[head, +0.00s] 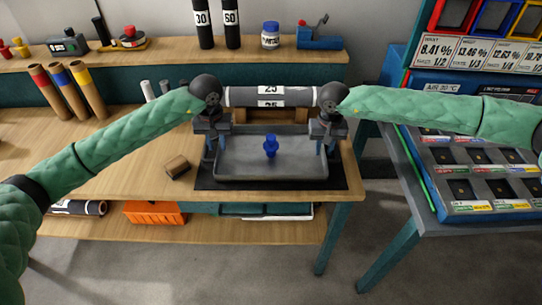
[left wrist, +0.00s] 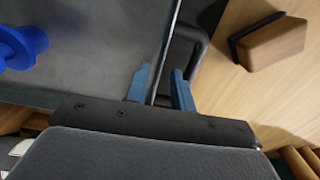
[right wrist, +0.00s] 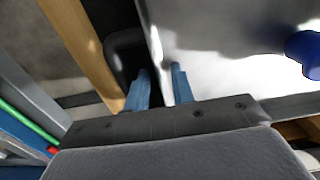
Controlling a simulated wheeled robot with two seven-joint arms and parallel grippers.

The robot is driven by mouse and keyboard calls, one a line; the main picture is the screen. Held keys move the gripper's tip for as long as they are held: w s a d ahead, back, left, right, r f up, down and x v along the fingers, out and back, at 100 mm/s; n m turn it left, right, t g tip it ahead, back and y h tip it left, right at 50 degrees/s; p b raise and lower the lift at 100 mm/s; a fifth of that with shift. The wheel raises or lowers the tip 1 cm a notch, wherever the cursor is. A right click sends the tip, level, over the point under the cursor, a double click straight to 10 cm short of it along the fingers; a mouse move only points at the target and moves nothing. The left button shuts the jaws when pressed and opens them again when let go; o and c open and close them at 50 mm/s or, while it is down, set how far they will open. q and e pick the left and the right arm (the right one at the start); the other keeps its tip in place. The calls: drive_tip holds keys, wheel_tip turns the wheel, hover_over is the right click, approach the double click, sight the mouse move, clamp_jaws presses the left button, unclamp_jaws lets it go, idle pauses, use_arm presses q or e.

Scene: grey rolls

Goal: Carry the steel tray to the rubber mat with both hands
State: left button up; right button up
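The grey steel tray (head: 270,170) is level over the black rubber mat (head: 204,184), at the table's right end; it appears to rest on it. A blue knobbed piece (head: 270,146) stands upright in the tray. My left gripper (head: 210,150) is at the tray's left side. In the left wrist view its fingers (left wrist: 160,78) stand apart, astride the tray's rim near a dark handle (left wrist: 198,42). My right gripper (head: 326,150) is at the right side. In the right wrist view its fingers (right wrist: 160,78) stand apart, astride the rim near another dark handle (right wrist: 112,55).
A brown block (head: 177,167) lies on the table left of the mat. A labelled roll (head: 270,96) lies behind the tray. Several capped rolls (head: 70,90) lean at the left. A parts stand (head: 470,170) is at the right, across a gap.

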use_arm(q)
wheel_tip(320, 180, up, 10)
drive_tip(key=shift+f, duration=0.15)
use_arm(e)
wheel_tip(320, 180, up, 12)
idle(0.6)
drive_tip(key=shift+f, duration=0.1)
idle(0.3)
